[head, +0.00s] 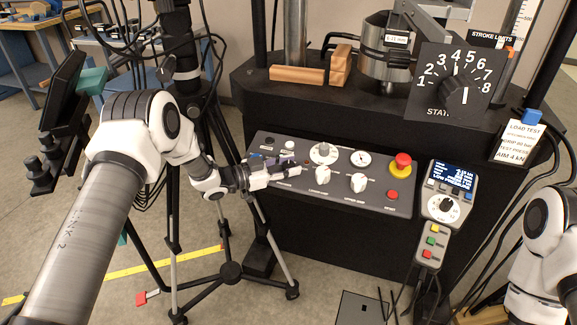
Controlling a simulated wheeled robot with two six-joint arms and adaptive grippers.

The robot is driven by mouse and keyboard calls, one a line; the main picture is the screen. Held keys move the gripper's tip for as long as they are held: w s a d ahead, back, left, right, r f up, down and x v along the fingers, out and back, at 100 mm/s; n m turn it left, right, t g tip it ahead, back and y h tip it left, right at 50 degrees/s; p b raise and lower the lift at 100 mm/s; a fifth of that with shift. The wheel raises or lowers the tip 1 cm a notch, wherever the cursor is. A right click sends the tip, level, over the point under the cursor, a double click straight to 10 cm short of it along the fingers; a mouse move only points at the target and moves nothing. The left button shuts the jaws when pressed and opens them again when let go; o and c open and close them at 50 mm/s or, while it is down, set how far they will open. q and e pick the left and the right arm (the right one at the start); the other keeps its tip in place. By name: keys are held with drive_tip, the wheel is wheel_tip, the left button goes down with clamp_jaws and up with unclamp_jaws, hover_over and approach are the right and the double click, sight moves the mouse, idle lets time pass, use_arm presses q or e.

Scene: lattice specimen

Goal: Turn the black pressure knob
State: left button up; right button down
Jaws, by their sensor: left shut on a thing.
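My left gripper (286,170) is at the left part of the grey control panel (385,200), its fingers pointing right. It is shut on what looks like the black pressure knob, a dark shape mostly hidden by the fingers; its angle cannot be told.
A red mushroom button (401,163) on a yellow base and a smaller red button (392,195) are on the panel's right. A pendant (450,190) with a lit screen hangs beside it. A large black dial plate (435,65) stands above. A black tripod (230,272) stands below my left arm.

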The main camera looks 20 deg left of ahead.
use_arm(q)
drive_tip(key=o, duration=1.2)
drive_tip(key=v, duration=1.2)
